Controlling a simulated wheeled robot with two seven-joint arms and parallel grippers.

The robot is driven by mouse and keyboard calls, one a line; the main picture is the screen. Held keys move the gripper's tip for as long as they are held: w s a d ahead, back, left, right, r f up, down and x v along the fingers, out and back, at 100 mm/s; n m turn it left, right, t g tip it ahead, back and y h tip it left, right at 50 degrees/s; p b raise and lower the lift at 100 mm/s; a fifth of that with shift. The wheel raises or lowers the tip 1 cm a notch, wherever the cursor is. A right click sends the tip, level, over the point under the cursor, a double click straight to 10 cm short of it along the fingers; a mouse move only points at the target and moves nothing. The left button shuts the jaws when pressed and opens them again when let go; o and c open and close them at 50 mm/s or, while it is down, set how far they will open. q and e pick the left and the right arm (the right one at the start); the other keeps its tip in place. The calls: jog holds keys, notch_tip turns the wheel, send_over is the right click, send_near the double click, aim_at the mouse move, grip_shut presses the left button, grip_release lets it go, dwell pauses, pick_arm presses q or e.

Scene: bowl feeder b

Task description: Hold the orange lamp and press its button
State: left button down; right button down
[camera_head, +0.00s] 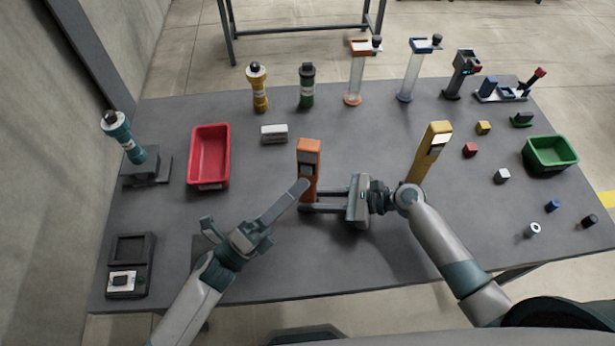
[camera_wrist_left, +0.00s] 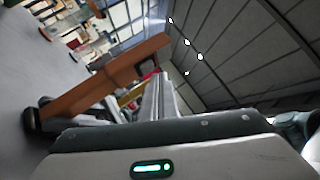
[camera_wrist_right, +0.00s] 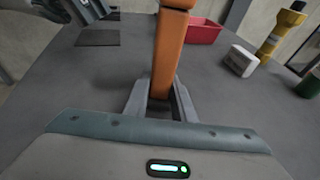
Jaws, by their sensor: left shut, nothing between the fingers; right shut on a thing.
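The orange lamp (camera_head: 309,160) stands upright near the middle of the table, with a dark panel on its front. It also shows in the right wrist view (camera_wrist_right: 170,45) and, tilted by the camera, in the left wrist view (camera_wrist_left: 105,82). My right gripper (camera_head: 312,201) is shut on the lamp's lower body from the right; its fingers flank the lamp in the right wrist view. My left gripper (camera_head: 303,187) is shut and empty, its fingertips at the lamp's front face. I cannot tell whether they touch the button, which they may hide.
A yellow lamp (camera_head: 430,150) stands to the right, behind my right arm. A red bin (camera_head: 194,158) stands left, a green bin (camera_head: 573,153) far right. Small blocks lie at the right; bottles and column devices line the back. A dark square device (camera_head: 146,245) sits front left.

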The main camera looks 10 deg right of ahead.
pick_arm(q)
jog(key=shift+s, duration=0.15)
pick_arm(e)
jog(key=shift+f, duration=0.1)
pick_arm(q)
jog(key=shift+s+a, duration=0.3)
jog(key=shift+s, duration=0.6)
jog(key=shift+s+a, duration=0.3)
jog(key=shift+s, duration=0.65)
jog(key=shift+s+a, duration=0.3)
jog(key=shift+s, duration=0.6)
pick_arm(e)
jog(key=c, duration=1.4)
grip_release()
jog(key=v, duration=1.2)
pick_arm(q)
jog(key=shift+f, duration=0.15)
pick_arm(e)
jog(key=shift+s+d, duration=0.25)
jog(key=shift+d, duration=1.05)
jog(key=shift+s+d, duration=0.3)
jog(key=shift+d, duration=1)
jog(key=shift+s+d, duration=0.25)
jog(key=shift+d, duration=1.05)
